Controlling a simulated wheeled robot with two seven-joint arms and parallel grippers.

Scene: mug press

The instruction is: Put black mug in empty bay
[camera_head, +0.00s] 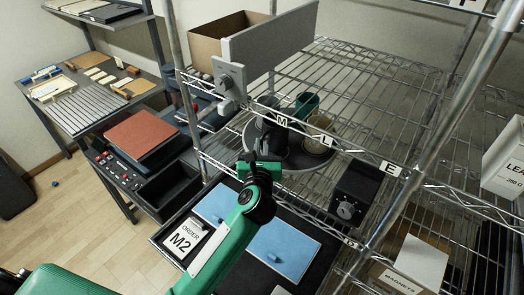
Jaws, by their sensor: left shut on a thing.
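My left gripper (259,160) reaches up from the bottom of the picture to the front edge of the wire shelf. It is shut on a dark thing that looks like the black mug (267,126), just beyond its fingers. The mug overlaps a round dark tray (290,163) on the shelf; I cannot tell whether it touches the tray. A green mug (306,105) and a cream mug (317,144) stand at the tray's right side. The gripper and mug hide part of the tray's left side. My right gripper is out of view.
Below are blue panels (284,251) and an M2 order card (182,242).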

